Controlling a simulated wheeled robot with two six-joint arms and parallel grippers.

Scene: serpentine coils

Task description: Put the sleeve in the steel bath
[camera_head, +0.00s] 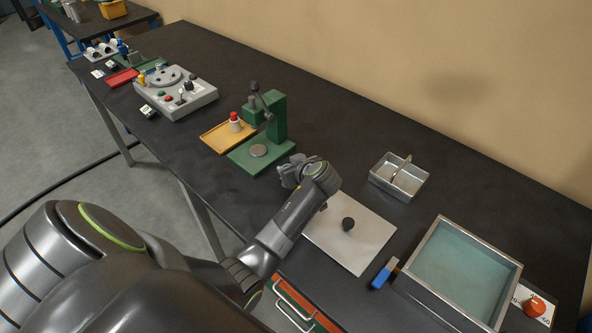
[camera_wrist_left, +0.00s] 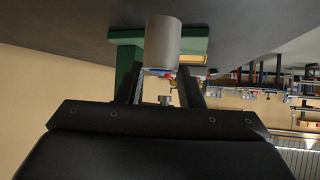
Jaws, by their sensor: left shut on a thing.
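The sleeve (camera_wrist_left: 165,42) is a plain grey cylinder in the left wrist view. My left gripper (camera_wrist_left: 160,88) is shut on it, with one dark finger on each side. In the head view my left gripper (camera_head: 290,172) is above the bench, just in front of the green press; the sleeve is hard to tell from it there. The steel bath (camera_head: 481,239) is an open rectangular tank at the right end of the bench, holding blue-green liquid. It stands well to the right of my left gripper. My right gripper is not in view.
A flat steel lid (camera_head: 330,245) with a black knob lies between my left arm and the bath. A small divided steel tray (camera_head: 412,192) is behind it. A blue block (camera_head: 384,273) and red dial (camera_head: 535,306) flank the bath. The green press (camera_head: 279,118) stands left.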

